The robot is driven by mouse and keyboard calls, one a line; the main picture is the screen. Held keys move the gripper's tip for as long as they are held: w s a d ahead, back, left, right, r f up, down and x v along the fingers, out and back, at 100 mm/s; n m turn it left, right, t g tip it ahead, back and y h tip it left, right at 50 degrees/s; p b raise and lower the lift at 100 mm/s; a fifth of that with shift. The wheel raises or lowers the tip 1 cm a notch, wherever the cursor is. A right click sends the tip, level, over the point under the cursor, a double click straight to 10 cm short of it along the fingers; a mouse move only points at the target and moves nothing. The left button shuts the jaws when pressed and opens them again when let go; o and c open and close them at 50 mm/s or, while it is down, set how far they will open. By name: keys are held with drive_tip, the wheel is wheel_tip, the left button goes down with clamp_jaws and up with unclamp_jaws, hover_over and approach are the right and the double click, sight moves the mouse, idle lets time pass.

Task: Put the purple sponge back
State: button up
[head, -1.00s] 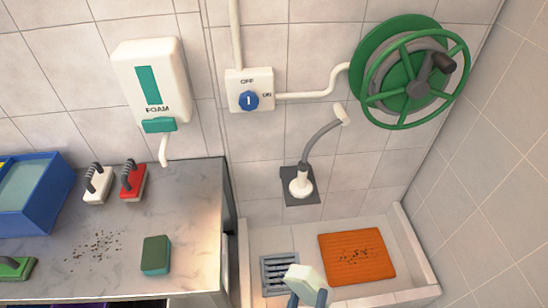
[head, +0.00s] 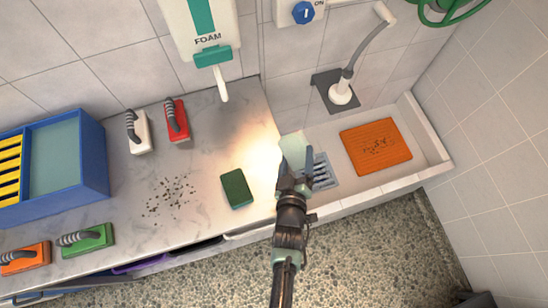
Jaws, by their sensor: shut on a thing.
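My gripper (head: 294,176) is shut on a pale, whitish-green block (head: 292,150), held over the right end of the counter, beside the sink. The block looks like a sponge, but its exact kind is hard to tell. I see no clearly purple sponge. A purple edge (head: 137,266) shows under the counter's front, mostly hidden; I cannot tell what it is. A dark green sponge (head: 237,188) lies on the counter (head: 120,225), left of my gripper.
White (head: 138,132), red (head: 178,120), green (head: 86,240) and orange (head: 26,258) brushes stand on the counter, near a blue bin (head: 85,160). Dark specks (head: 170,194) lie mid-counter. The sink (head: 420,175) holds an orange mat (head: 376,146). A foam dispenser (head: 205,30) hangs above.

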drive_tip(key=shift+w+d+g+p, duration=0.15)
drive_tip(key=shift+d+g+p, duration=0.2)
drive_tip(key=shift+g, duration=0.35)
drive_tip(key=shift+m+g+y+p, duration=0.3)
drive_tip(key=shift+g+p, duration=0.2)
drive_tip(key=shift+a+g+p, duration=0.15)
drive_tip(key=shift+g+p, duration=0.35)
drive_tip(key=shift+g, duration=0.2)
drive_tip(key=shift+a+r+m+g+y+p, duration=0.35)
drive_tip(key=shift+g+y+p, duration=0.25)
drive_tip(key=shift+g+p, duration=0.25)
drive_tip(key=s+a+r+g+y+p, duration=0.2)
drive_tip(key=s+a+r+g+p, duration=0.1)
drive_tip(key=s+a+g+p, duration=0.15)
wheel_tip(320, 180, down, 7)
drive_tip(key=b, duration=0.7)
drive_tip(key=shift+w+a+r, duration=0.1)
drive_tip(key=shift+w+a, duration=0.05)
drive_tip(key=shift+f+b, duration=0.45)
drive_tip(key=shift+f, duration=0.05)
